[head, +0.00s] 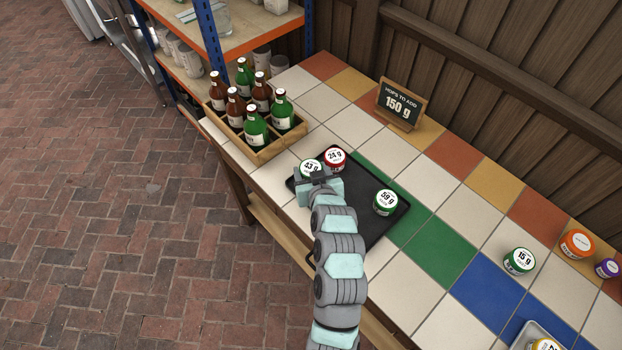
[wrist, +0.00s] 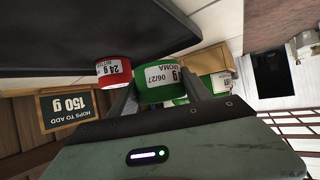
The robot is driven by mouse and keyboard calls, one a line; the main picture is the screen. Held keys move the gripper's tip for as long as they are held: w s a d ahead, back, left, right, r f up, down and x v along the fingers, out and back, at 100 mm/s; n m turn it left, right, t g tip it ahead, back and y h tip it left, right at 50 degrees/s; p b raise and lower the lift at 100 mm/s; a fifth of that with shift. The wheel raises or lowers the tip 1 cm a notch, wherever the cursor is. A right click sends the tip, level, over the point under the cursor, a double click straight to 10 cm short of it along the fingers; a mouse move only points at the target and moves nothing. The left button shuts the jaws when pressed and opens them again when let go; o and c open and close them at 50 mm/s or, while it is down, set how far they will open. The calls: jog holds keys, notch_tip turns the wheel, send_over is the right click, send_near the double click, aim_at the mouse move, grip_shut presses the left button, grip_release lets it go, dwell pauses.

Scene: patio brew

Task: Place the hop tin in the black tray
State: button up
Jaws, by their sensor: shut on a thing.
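My gripper (head: 318,181) is shut on a green hop tin with a white lid marked 43 g (head: 311,167). In the wrist view the tin (wrist: 165,84) sits between the two fingers (wrist: 158,92), its green label showing. It is at the far left corner of the black tray (head: 372,228); I cannot tell whether it touches the tray floor. A red tin marked 24 g (head: 335,158) is right beside it, and shows in the wrist view (wrist: 114,70). A green tin marked 59 g (head: 386,202) stands in the tray toward the right.
A wooden crate of bottles (head: 262,150) stands left of the tray. A sign reading 150 g (head: 400,105) stands behind. A green 15 g tin (head: 519,261), an orange-lidded tin (head: 576,243) and a purple one (head: 607,268) are at right. The tray's middle is bare.

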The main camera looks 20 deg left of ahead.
jog(key=shift+f, duration=1.7)
jog(key=shift+b, duration=0.3)
jog(key=shift+f, duration=0.2)
jog(key=o, duration=1.4)
jog(key=shift+c, duration=0.2)
jog(key=shift+r, duration=0.1)
